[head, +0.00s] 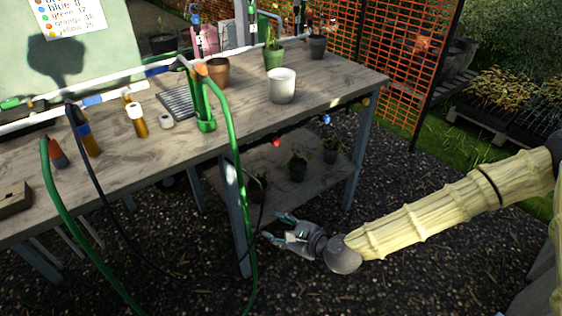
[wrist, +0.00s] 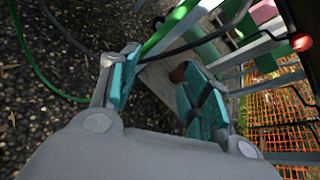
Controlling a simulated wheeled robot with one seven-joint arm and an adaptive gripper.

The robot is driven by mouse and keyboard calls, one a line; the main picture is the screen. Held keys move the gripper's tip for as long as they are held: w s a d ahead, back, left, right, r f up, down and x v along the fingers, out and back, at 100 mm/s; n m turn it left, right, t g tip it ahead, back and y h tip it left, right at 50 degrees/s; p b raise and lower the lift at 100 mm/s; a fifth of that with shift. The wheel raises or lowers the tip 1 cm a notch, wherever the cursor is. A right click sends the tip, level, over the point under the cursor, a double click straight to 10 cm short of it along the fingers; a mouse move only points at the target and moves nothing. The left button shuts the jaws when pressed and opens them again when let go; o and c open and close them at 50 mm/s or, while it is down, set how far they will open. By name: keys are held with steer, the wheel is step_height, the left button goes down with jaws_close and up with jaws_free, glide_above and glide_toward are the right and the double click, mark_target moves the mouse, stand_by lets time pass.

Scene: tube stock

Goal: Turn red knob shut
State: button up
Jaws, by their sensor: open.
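A small round red knob (head: 276,142) sits under the front edge of the wooden bench in the head view. A red round thing, probably this knob, shows at the upper right of the wrist view (wrist: 301,43). My gripper (head: 275,228) is well below the knob in the head picture, apart from it, with its fingers pointing left. In the wrist view my gripper (wrist: 158,80) has its teal-padded fingers spread wide with nothing held between them. The knob's turn position is too small to tell.
A blue knob (head: 326,119) and a yellow knob (head: 366,102) sit farther right along the bench (head: 240,138). A green hose (head: 238,170) hangs down in front, left of my gripper. Potted plants (head: 298,166) stand on the lower shelf. Gravel around my arm is clear.

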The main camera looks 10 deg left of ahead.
steer(key=w+r+m+t+y+b, duration=0.1)
steer(key=w+r+m+t+b, duration=0.3)
steer(key=w, duration=0.5)
steer(key=m+t+b, duration=0.2)
steer(key=m+b, duration=0.2)
steer(key=m, duration=0.1)
glide_toward(278, 143)
steer(key=shift+y, duration=0.3)
steer(key=b+x, duration=0.1)
steer(key=x, duration=0.7)
steer(key=shift+w+a+f, duration=0.1)
steer(key=shift+w+f, duration=0.05)
steer(key=shift+w, duration=0.1)
jaws_close()
